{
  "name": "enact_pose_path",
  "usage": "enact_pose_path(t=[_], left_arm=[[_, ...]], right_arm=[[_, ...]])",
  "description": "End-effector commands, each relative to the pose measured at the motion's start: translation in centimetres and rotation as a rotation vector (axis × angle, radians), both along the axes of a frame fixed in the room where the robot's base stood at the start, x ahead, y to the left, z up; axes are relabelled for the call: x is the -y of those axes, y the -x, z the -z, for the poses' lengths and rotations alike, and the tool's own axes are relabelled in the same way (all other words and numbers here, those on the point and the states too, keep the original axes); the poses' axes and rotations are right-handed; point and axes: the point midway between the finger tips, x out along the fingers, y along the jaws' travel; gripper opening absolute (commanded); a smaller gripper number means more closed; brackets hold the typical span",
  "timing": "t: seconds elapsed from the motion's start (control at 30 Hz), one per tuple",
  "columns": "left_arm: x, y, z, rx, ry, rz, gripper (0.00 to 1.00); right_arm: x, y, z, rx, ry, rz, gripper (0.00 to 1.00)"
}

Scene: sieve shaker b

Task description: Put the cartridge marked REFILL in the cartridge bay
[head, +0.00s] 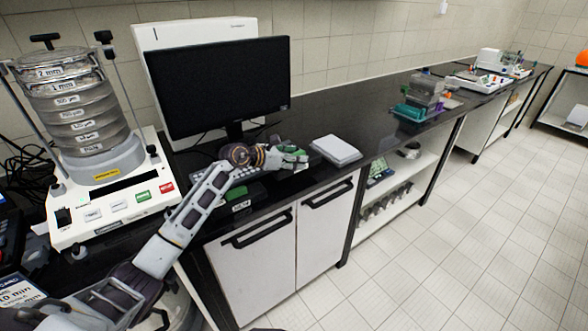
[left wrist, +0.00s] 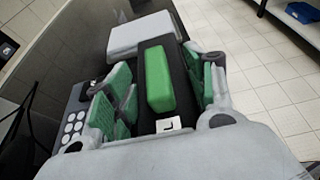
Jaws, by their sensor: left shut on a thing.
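In the left wrist view my left gripper (left wrist: 158,95) is shut on a dark block with a raised green top, a cartridge (left wrist: 160,80). The green finger pads lie on both sides of it. A white label (left wrist: 168,125) on its near end is partly cut off, so I cannot read whether it says REFILL. In the head view my left gripper (head: 291,160) is over the black bench, in front of the monitor. A dark item with a green top (head: 236,194) lies at the bench's front edge, partly behind my arm. I cannot make out the cartridge bay. My right gripper is not in view.
A sieve shaker (head: 105,185) with stacked sieves stands at the left. A monitor (head: 220,88) stands behind my gripper. A white flat box (head: 335,150) lies just right of it. A teal rack (head: 416,110) stands further right. Bench between them is clear.

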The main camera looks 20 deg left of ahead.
Motion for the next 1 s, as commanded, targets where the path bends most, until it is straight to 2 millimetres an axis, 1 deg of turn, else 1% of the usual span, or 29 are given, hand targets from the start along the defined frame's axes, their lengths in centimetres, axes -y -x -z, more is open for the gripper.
enact_pose_path(t=[0.17, 0.3, 0.43, 0.67, 0.83, 1.0], left_arm=[[0.1, 0.0, 1.4, -0.001, 0.003, 0.001, 0.17], [0.0, 0.0, 3.0, -0.002, 0.002, 0.000, 0.17], [0.0, 0.0, 4.0, 0.000, 0.001, 0.000, 0.17], [0.0, 0.0, 4.4, 0.002, 0.001, -0.001, 0.17], [0.0, 0.0, 4.4, 0.002, 0.001, 0.000, 0.17], [0.0, 0.0, 4.7, 0.002, 0.001, -0.001, 0.17]], right_arm=[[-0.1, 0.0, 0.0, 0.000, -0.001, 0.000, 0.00], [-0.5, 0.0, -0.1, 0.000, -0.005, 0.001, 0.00], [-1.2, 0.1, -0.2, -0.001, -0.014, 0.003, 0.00], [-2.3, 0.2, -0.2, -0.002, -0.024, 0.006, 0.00], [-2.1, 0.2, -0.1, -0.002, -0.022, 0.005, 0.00], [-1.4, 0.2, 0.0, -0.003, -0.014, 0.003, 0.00]])
